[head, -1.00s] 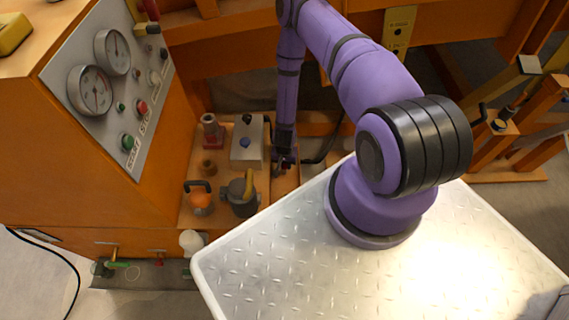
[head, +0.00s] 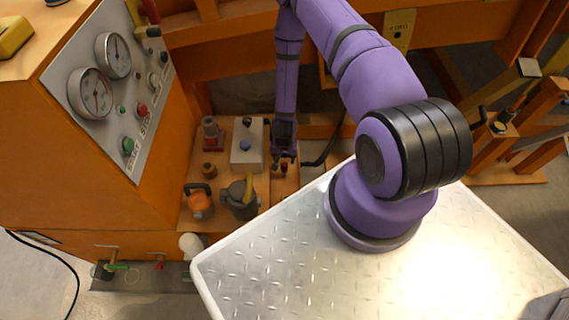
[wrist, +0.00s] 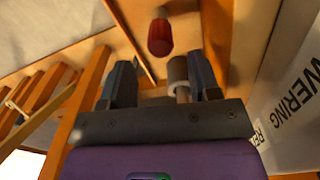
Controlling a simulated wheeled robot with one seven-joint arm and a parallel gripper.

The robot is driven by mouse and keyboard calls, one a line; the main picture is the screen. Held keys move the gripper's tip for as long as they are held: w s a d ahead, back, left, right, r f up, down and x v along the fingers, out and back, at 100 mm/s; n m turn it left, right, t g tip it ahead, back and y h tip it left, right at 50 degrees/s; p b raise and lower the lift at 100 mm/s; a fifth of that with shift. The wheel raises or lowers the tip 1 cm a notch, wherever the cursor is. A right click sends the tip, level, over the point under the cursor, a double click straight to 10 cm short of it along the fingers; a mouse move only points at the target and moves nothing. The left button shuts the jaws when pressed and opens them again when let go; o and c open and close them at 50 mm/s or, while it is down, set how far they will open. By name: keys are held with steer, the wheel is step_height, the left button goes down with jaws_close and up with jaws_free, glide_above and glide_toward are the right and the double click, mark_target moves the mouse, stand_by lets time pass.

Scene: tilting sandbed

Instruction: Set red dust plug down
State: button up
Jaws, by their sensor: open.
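The red dust plug (head: 284,168) sits on the narrow orange ledge at the right end of the fittings shelf. In the wrist view the red plug (wrist: 160,37) stands beyond the fingertips on an orange surface, apart from both fingers. My gripper (head: 284,155) is just above the plug in the head view. In the wrist view my gripper (wrist: 162,80) has its two dark fingers spread, with nothing gripped. The plug's lower end is hard to make out.
A grey cylinder (wrist: 178,72) shows close to the right finger. A gauge panel (head: 118,85) rises at left.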

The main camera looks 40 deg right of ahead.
steer(key=shift+r, duration=2.85)
steer(key=w+a+r+n+t, duration=0.1)
steer(key=w+r, duration=0.2)
steer(key=r, duration=0.6)
steer(key=w+r+n, duration=0.1)
steer(key=w+r, duration=0.2)
steer(key=r, duration=0.6)
steer(key=w+a+r+n+t, duration=0.1)
steer(key=w+r, duration=0.2)
steer(key=r, duration=0.6)
steer(key=s+a+r+n+t, duration=0.1)
steer(key=s+r, duration=0.2)
steer(key=r, duration=0.8)
steer(key=s+a+r+n+t, duration=0.1)
steer(key=s+a+r+n, duration=0.1)
steer(key=r, duration=0.8)
steer(key=s+r+n, duration=0.1)
steer(key=s+r, duration=0.7)
steer(key=s, duration=0.3)
steer(key=s+a+r+n+t, duration=0.1)
steer(key=s+r, duration=0.7)
steer(key=s, duration=0.4)
steer(key=shift+r+n, duration=0.3)
steer(key=shift+r, duration=0.1)
steer(key=shift+a, duration=0.1)
